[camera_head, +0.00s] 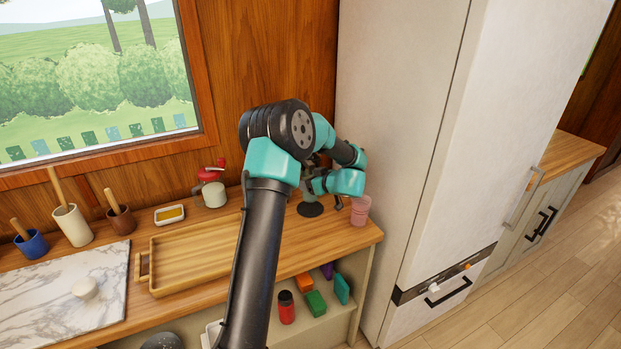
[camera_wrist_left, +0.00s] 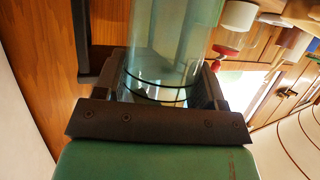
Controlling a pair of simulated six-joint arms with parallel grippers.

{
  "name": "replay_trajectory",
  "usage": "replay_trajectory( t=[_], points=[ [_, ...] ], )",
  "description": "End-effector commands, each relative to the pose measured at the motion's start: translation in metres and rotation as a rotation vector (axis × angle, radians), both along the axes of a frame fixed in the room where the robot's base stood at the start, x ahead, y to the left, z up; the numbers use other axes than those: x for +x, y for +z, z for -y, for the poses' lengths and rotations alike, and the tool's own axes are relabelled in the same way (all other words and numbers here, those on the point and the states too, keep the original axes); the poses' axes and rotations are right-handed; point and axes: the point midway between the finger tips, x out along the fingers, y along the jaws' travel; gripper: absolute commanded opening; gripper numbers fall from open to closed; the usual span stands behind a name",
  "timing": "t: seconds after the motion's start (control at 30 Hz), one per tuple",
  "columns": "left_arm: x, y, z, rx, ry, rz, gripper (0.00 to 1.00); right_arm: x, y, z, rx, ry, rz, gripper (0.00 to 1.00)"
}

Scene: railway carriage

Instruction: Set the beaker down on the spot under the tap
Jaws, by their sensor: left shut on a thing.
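The beaker (camera_wrist_left: 170,45) is clear greenish glass with dark bands; it fills the middle of the left wrist view. My left gripper (camera_wrist_left: 152,78) is shut on it, one finger on each side. In the head view, my left gripper (camera_head: 318,186) is over the right end of the wooden counter, and the beaker is hard to make out behind the wrist. A dark round base (camera_head: 311,209) stands on the counter just below the gripper. I cannot make out a tap or the spot under it; my arm covers part of that area. My right gripper is not in view.
A pink cup (camera_head: 360,211) stands close to the right of the gripper, near a tall white cabinet (camera_head: 400,110). A wooden tray (camera_head: 190,262) and a red-topped grinder (camera_head: 213,188) are on the left. Coloured boxes and a red jar (camera_head: 286,307) sit on the shelf below.

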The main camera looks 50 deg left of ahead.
Motion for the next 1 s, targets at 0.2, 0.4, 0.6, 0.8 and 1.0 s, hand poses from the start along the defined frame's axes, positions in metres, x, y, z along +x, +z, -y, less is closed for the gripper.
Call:
replay_trajectory(
  t=[0.2, 0.4, 0.6, 0.8, 1.0],
  points=[
    [0.0, -0.022, 0.0, -0.001, 0.0, -0.002, 0.41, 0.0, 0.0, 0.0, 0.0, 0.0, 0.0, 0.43],
    [0.0, -0.038, 0.0, 0.0, 0.0, -0.001, 0.41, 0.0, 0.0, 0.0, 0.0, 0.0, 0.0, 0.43],
    [0.0, -0.046, 0.0, 0.0, 0.0, 0.001, 0.41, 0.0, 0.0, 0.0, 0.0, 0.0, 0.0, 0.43],
    [0.0, -0.046, 0.0, 0.0, -0.001, 0.001, 0.41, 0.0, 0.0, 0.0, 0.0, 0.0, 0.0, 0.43],
    [0.0, -0.046, 0.0, 0.0, -0.001, 0.001, 0.41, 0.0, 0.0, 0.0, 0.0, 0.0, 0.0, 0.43]
  ],
)
